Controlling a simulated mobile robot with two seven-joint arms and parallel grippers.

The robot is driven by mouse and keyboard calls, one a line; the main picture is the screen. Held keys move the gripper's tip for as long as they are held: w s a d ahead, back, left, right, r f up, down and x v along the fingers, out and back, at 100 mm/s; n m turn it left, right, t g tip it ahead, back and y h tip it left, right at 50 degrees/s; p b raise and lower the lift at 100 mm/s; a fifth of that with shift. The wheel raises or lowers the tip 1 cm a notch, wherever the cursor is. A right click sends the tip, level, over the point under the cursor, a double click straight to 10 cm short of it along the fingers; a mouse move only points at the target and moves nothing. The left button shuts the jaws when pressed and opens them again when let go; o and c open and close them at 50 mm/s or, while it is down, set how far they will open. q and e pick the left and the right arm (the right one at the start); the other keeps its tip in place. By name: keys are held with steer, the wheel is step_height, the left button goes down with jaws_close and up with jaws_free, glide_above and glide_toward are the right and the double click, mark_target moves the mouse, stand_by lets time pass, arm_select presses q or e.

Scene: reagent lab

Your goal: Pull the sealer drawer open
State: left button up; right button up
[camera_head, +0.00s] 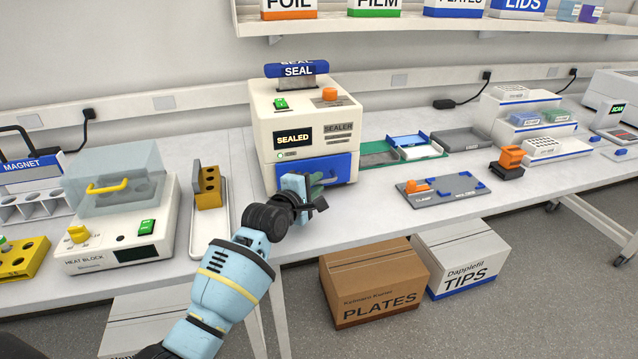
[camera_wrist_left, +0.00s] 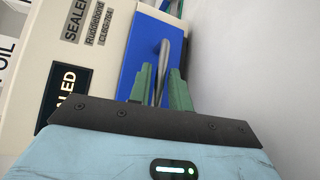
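The sealer (camera_head: 305,115) is a cream box with a blue top bar, an orange knob and a dark display reading SEALED. Its blue drawer (camera_head: 340,166) is at the bottom of the front and looks closed, flush with the body. My left gripper (camera_head: 318,184) is at the drawer front. In the left wrist view the drawer (camera_wrist_left: 142,50) shows its grey bar handle (camera_wrist_left: 162,62). My right gripper is not in view.
A heat block (camera_head: 120,215) and a tray with a yellow rack (camera_head: 208,190) stand left of the sealer. A green mat with trays (camera_head: 405,150) and a grey clamp plate (camera_head: 440,190) lie to the right. Cardboard boxes (camera_head: 375,275) sit on the floor below.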

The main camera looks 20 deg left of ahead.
arm_select(q)
steer(key=shift+x, duration=0.9)
jaws_close()
